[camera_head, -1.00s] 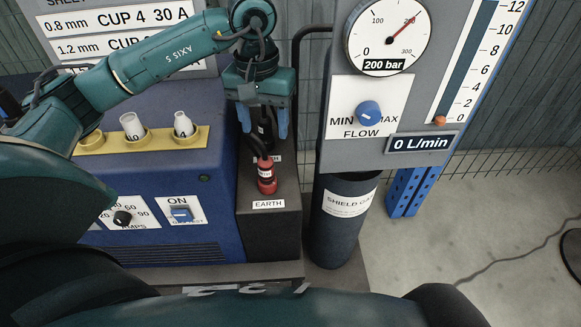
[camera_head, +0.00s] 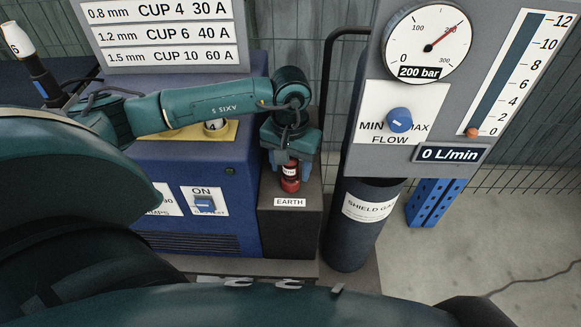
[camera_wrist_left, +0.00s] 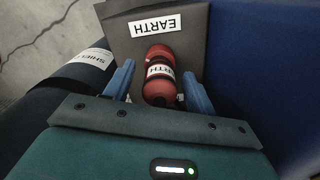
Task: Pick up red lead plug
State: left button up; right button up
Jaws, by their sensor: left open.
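The red lead plug (camera_head: 290,178) stands on the dark box, just behind the EARTH label (camera_head: 290,202). In the left wrist view the red plug (camera_wrist_left: 160,75) shows with a white label band around it. My left gripper (camera_head: 291,170) is over the plug. In the left wrist view its two blue fingers (camera_wrist_left: 158,82) are open, one on each side of the plug, and a gap shows on the left side. The plug's upper end is partly hidden by the gripper in the head view. My right gripper is not in view.
The blue welder unit (camera_head: 200,200) with its ON switch is left of the box. The dark shield gas cylinder (camera_head: 350,235) stands close on the right. A panel with a gauge (camera_head: 428,45) and flow knob (camera_head: 399,120) rises behind it.

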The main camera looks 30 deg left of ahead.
pick_arm(q)
jog(key=shift+f, duration=0.3)
jog(key=shift+c, duration=0.4)
jog(key=c, duration=1)
